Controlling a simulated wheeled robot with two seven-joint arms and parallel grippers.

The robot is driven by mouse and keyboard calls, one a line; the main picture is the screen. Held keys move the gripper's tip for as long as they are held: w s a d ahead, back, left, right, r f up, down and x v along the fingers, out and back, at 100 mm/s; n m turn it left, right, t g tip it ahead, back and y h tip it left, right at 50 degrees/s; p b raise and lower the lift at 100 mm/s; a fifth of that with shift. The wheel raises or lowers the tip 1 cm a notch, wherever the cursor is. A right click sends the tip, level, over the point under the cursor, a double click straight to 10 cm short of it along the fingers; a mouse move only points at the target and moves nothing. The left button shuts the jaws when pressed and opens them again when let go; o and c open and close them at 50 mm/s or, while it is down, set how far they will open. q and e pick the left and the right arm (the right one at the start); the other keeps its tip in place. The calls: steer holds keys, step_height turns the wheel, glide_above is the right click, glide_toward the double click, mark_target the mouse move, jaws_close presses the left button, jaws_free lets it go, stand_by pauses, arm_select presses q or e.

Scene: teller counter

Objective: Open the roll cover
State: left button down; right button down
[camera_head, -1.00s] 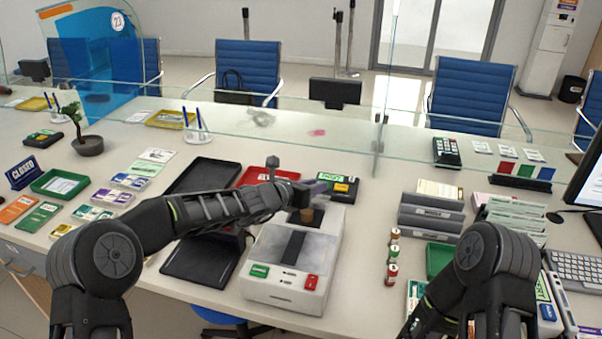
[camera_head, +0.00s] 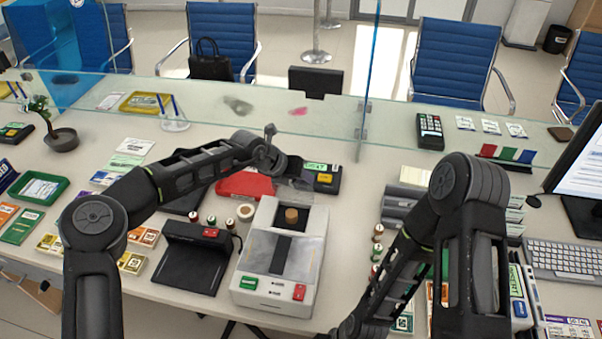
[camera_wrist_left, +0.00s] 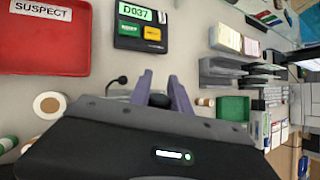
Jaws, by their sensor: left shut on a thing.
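A pale grey machine (camera_head: 257,268) stands at the middle of the counter, with a dark strip on its sloping top, green and red labels at its front and a brown round piece (camera_head: 291,215) near its back. I cannot tell for sure which part is the roll cover. My left gripper (camera_head: 293,187) is at the machine's back edge, behind the brown piece. In the left wrist view, its purple fingers (camera_wrist_left: 162,88) are close around a small dark piece (camera_wrist_left: 160,101), mostly hidden by the gripper body. My right gripper is out of view; only that arm shows.
A black device (camera_head: 190,262) with a red tab stands left of the machine, with small rolls (camera_head: 245,211) behind it.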

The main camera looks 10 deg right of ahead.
arm_select(q)
steer(key=g, duration=0.1)
steer(key=w, duration=0.1)
steer(key=w+g+y, duration=0.1)
steer(key=shift+w+d+f+n+g, duration=0.1)
steer(key=shift+d+f+n+g, duration=0.1)
steer(key=shift+f+n+g, duration=0.1)
stand_by(0.3)
steer(key=c, duration=1.4)
jaws_free()
steer(key=shift+a, duration=0.1)
steer(key=shift+c, duration=0.2)
steer(key=shift+o, duration=0.9)
steer(key=shift+f, duration=0.1)
steer(key=v, duration=0.7)
steer(key=shift+r, duration=0.4)
steer(key=shift+r, duration=0.1)
